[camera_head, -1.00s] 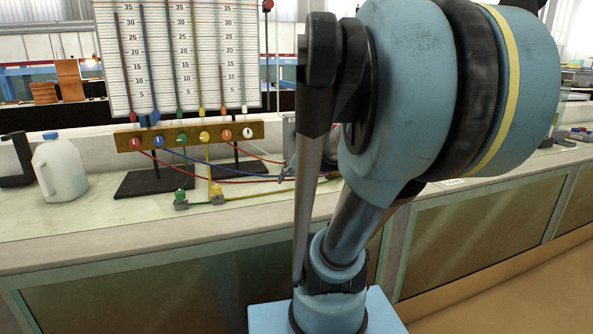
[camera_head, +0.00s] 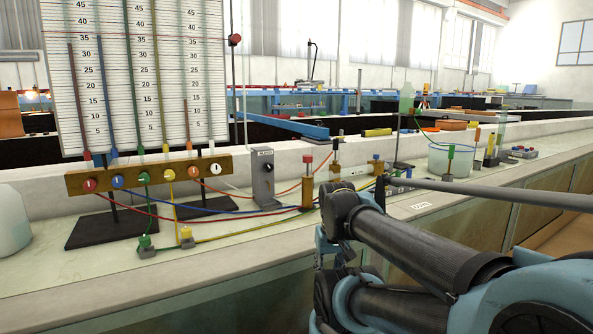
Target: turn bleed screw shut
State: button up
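I cannot tell which part is the bleed screw. A manometer board (camera_head: 135,75) with coloured tubes stands at the left. Below it, a wooden bar (camera_head: 132,178) carries several coloured knobs. Two small capped fittings, one green (camera_head: 145,243) and one yellow (camera_head: 186,236), sit at the front left. My arm fills the lower right; I cannot make out my gripper in this view.
A grey box with a dial (camera_head: 263,180) stands behind the tubing. Red, blue, green and yellow tubes (camera_head: 240,212) run across the bench. A clear vessel (camera_head: 452,160) stands at the right. A white jug (camera_head: 12,222) is at the left edge. The front bench strip is mostly clear.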

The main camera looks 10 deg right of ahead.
aim_at(268, 167)
jog(key=z, duration=0.6)
jog(key=k, duration=0.9)
jog(key=u, duration=0.65)
jog(key=i, duration=0.5)
jog(key=u, duration=0.05)
